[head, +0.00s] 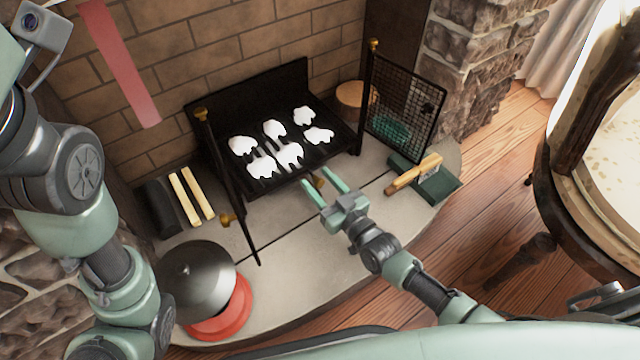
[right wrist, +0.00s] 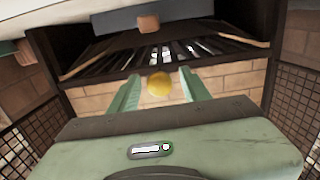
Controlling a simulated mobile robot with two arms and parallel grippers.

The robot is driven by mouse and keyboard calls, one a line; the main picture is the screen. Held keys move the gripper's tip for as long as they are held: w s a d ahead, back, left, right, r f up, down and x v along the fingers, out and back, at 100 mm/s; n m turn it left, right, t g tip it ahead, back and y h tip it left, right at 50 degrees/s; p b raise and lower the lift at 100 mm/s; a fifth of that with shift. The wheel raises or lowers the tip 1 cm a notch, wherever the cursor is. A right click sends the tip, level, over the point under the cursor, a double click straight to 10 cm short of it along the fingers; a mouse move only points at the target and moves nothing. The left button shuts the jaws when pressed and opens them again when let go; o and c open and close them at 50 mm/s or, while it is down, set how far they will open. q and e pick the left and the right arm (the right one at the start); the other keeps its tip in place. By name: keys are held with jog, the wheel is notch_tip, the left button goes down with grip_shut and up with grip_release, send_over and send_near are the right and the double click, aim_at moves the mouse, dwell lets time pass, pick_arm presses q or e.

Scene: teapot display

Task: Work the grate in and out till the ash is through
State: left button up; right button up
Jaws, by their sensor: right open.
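The black grate (head: 275,180) sits in the brick fireplace with several white ash clumps (head: 288,155) lying on its bars. A round brass knob (head: 318,181) shows at the grate's front. My right gripper (head: 315,187) is open at the front of the grate, its two green fingers pointing at the knob. In the right wrist view the knob (right wrist: 158,84) appears between the fingers of the right gripper (right wrist: 158,88), with a gap on each side. The grate's slats show beyond it. My left arm comes in along the left edge; its gripper is out of view.
Mesh screen panels (head: 405,110) stand at the sides; the left one is edge-on. A brush (head: 414,173) lies on a dark green pad at the right. Pale sticks (head: 190,195) lie left. A dark dome (head: 198,278) stands over a red base (head: 225,322) on the hearth.

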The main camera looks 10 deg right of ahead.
grip_shut()
dwell(1.4)
